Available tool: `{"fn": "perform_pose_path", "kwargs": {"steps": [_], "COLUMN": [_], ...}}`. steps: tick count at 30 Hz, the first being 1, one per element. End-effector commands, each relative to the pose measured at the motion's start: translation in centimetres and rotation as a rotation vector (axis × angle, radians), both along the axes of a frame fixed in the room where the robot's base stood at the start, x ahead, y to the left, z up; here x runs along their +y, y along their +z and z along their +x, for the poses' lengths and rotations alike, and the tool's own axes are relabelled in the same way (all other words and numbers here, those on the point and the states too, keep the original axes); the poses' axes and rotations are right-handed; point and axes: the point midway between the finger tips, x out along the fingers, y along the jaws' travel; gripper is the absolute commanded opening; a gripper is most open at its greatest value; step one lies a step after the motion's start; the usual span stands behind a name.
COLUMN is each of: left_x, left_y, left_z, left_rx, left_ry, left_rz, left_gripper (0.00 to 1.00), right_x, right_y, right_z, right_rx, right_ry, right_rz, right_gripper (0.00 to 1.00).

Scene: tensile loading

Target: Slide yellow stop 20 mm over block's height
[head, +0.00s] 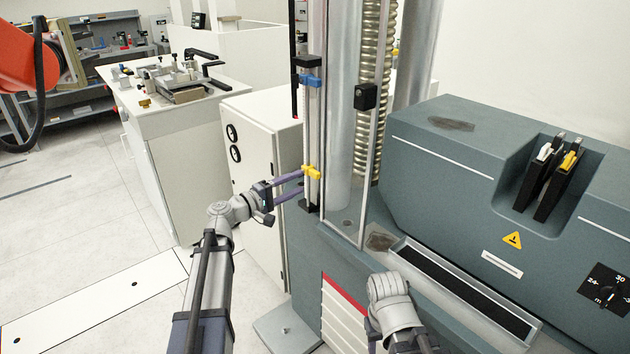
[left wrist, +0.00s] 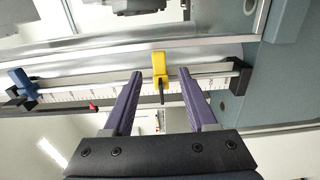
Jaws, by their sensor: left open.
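The yellow stop (head: 311,172) sits low on the vertical scale rod of the testing machine. In the left wrist view the yellow stop (left wrist: 159,67) shows between my fingers, a little beyond their tips. My left gripper (head: 302,180) has its two purple fingers spread at the stop's height, and it also shows in the left wrist view (left wrist: 162,75). The fingers are open and hold nothing. A blue stop (head: 311,80) sits higher on the same rod, below a black block (head: 306,62). My right arm is at the bottom, but its fingertips are not visible.
A black block (head: 366,96) is on another rod. The grey machine housing (head: 450,150) fills the right side. A white cabinet (head: 255,150) stands behind my left gripper.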

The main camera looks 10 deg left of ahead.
Motion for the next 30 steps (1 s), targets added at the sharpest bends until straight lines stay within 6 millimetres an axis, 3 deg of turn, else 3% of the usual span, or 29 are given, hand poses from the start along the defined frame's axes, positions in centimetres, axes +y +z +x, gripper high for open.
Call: {"fn": "perform_pose_path", "kwargs": {"steps": [7,19,30], "left_x": [-0.5,-4.0,-4.8], "left_y": [0.1,0.1,0.1], "left_z": [0.9,5.4,6.2], "left_rx": [-0.002,-0.002,-0.001], "left_ry": [0.0,0.0,0.0], "left_rz": [-0.005,-0.004,-0.003], "left_gripper": [0.57,0.57,0.57], "right_x": [0.0,0.0,0.0], "right_y": [0.0,0.0,0.0], "right_z": [0.0,0.0,0.0], "right_rx": [0.0,0.0,0.0], "right_ry": [0.0,0.0,0.0], "right_rz": [0.0,0.0,0.0], "right_gripper": [0.5,0.5,0.5]}}
